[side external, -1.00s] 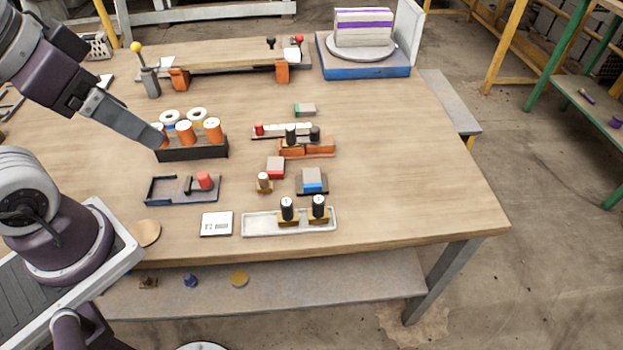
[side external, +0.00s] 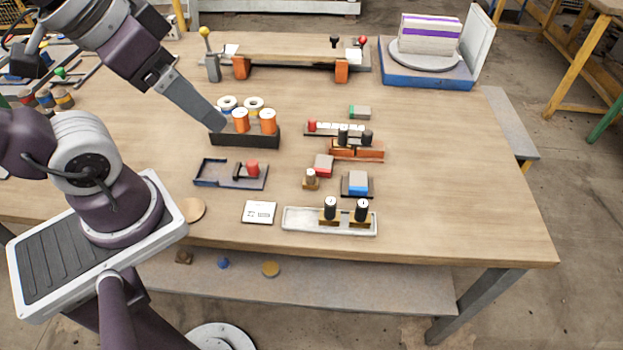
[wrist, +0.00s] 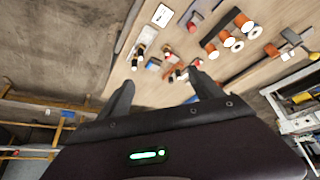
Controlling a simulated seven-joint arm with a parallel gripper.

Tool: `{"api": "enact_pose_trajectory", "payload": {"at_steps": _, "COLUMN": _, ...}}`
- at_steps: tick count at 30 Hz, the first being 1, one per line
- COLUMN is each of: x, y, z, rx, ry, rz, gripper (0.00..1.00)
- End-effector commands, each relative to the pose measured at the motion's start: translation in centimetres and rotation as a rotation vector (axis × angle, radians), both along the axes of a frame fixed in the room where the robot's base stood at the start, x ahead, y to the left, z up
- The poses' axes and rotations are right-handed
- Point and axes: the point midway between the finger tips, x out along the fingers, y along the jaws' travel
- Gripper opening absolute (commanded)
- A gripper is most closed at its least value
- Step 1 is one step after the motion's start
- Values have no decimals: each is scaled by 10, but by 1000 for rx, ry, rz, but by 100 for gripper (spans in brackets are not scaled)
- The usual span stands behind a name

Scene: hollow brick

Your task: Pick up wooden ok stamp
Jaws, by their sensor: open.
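No "ok" lettering can be read on any stamp. A small stamp with a pale knob and wooden base (side external: 311,180) stands upright behind the tray. Two stamps with black handles and wooden bases, a left one (side external: 330,209) and a right one (side external: 361,211), stand upright in the white tray (side external: 296,221). More black-handled stamps stand at an orange-brown rack (side external: 370,154). My gripper (side external: 219,126) is over the back left of the group, overlapping the black spool holder in the picture. In the wrist view my gripper (wrist: 164,90) is open and empty, its fingers wide apart.
The black holder (side external: 245,139) carries orange and white rolls. Red (side external: 324,165) and blue (side external: 357,185) ink pads, a dark blue frame (side external: 207,181) and a white card (side external: 259,212) lie nearby. A long clamp (side external: 290,66) spans the back. The table's right side is clear.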

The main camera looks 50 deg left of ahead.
Motion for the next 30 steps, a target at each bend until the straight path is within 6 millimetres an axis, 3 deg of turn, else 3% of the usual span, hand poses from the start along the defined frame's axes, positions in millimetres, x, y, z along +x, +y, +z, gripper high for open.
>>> {"api": "enact_pose_trajectory", "payload": {"at_steps": 8, "x": 0, "y": 0, "z": 0, "rx": 0, "ry": 0, "rz": 0, "gripper": 76}}
{"api": "enact_pose_trajectory", "payload": {"at_steps": 15, "x": 0, "y": 0, "z": 0, "rx": 0, "ry": 0, "rz": 0, "gripper": 32}}
{"api": "enact_pose_trajectory", "payload": {"at_steps": 24, "x": 2, "y": 0, "z": 0, "rx": 4, "ry": 4, "rz": -6, "gripper": 32}}
{"api": "enact_pose_trajectory", "payload": {"at_steps": 26, "x": 11, "y": 1, "z": 0, "rx": 21, "ry": 25, "rz": -31, "gripper": 32}}
{"api": "enact_pose_trajectory", "payload": {"at_steps": 29, "x": 49, "y": 3, "z": -7, "rx": 84, "ry": 100, "rz": -142, "gripper": 32}}
{"api": "enact_pose_trajectory", "payload": {"at_steps": 30, "x": 70, "y": 4, "z": -15, "rx": 115, "ry": 138, "rz": -208, "gripper": 32}}
